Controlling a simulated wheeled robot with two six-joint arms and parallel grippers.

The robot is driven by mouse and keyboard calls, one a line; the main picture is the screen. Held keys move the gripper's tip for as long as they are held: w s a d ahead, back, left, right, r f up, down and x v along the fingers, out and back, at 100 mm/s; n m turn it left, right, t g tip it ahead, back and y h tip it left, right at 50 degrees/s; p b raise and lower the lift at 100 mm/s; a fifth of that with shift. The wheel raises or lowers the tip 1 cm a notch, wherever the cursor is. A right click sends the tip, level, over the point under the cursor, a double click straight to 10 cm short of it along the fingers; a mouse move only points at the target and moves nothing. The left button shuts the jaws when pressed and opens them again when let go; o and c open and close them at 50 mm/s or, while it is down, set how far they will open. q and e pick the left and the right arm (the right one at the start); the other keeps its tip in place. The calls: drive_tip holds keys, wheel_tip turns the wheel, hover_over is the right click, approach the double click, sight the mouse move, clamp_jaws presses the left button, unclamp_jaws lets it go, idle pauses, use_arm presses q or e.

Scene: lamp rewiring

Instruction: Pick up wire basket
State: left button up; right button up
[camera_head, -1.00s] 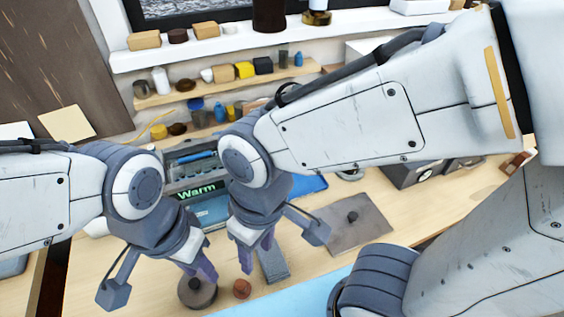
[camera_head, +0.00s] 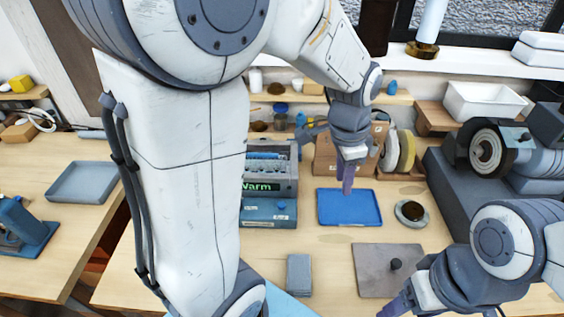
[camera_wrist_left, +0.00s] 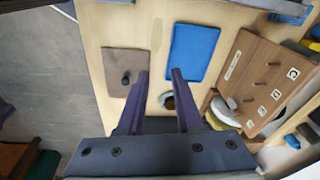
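I cannot make out a wire basket in either current view. My left gripper (camera_head: 347,188) hangs over the bench by the blue tray (camera_head: 348,208) in the head view. In the left wrist view its two purple fingers (camera_wrist_left: 161,76) are apart with nothing held between them. The blue tray (camera_wrist_left: 193,52) and the grey plate with a dark knob (camera_wrist_left: 121,62) lie beyond the fingers there. My right gripper (camera_head: 395,308) is low at the right in the head view, partly cut off, and its opening is hidden.
A grey machine with a round wheel (camera_head: 488,150) fills the right side. A white bin (camera_head: 485,100) sits on a wooden ledge. A round dish (camera_head: 411,213) and a grey plate (camera_head: 375,270) lie on the bench. A grey-blue tray (camera_head: 82,182) is on the left table.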

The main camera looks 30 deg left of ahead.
use_arm(q)
drive_tip(key=w+a+f, duration=0.1)
drive_tip(key=w+a, duration=0.2)
drive_tip(key=a, duration=0.4)
drive_tip(key=w+a, duration=0.4)
drive_tip(key=a, duration=0.2)
drive_tip(key=m+y+p, duration=0.2)
hover_over(261, 154)
drive_tip(key=s, duration=0.1)
wheel_tip(261, 154, down, 6)
drive_tip(key=f+p, duration=0.1)
drive_tip(key=f, duration=0.4)
drive_tip(key=shift+w+d+p, duration=0.1)
drive_tip(key=shift+w+p, duration=0.1)
drive_tip(key=shift+p, duration=0.2)
drive_tip(key=shift+w+f, duration=0.15)
drive_tip(key=shift+f, duration=0.35)
clamp_jaws()
